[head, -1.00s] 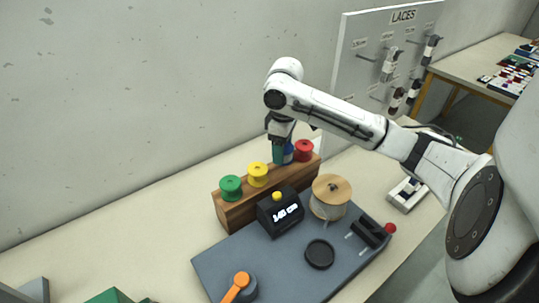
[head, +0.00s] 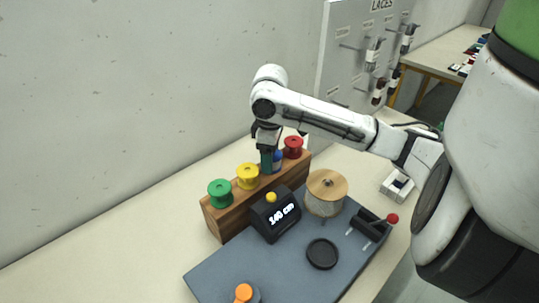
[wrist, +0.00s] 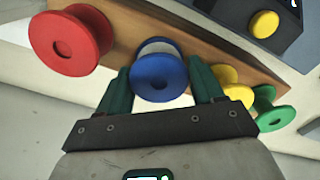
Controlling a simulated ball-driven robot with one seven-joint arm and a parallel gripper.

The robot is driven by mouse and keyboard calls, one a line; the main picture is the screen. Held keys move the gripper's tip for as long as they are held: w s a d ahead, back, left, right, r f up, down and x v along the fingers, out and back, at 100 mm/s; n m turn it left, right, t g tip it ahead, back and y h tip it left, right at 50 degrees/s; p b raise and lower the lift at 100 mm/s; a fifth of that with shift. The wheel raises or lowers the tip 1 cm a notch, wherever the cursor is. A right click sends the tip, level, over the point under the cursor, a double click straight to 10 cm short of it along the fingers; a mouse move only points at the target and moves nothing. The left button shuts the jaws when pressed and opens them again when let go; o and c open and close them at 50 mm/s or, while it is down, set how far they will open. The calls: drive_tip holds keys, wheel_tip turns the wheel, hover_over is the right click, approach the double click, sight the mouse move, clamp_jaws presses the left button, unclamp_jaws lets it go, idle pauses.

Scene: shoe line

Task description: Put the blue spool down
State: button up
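The blue spool (wrist: 158,76) stands between the two dark green fingers of my gripper (wrist: 158,85) in the wrist view. The fingers lie close against its two sides, so my gripper looks shut on it. In the head view my gripper (head: 267,160) points down at the wooden rack (head: 232,213), and the blue spool (head: 277,160) shows partly behind the fingers. It is at the rack's top, between the yellow spool (head: 248,176) and the red spool (head: 292,147). Whether its underside rests on the rack is hidden.
The green spool (head: 220,193) stands at the rack's left end. A black display block (head: 275,213), a wooden-topped drum (head: 325,192) and a black ring (head: 322,253) are on the grey board (head: 225,270). The table left of the rack is clear.

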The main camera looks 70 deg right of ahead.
drive_tip(key=o, duration=0.4)
wheel_tip(320, 180, up, 12)
drive_tip(key=shift+r, duration=0.15)
idle(0.4)
idle(0.5)
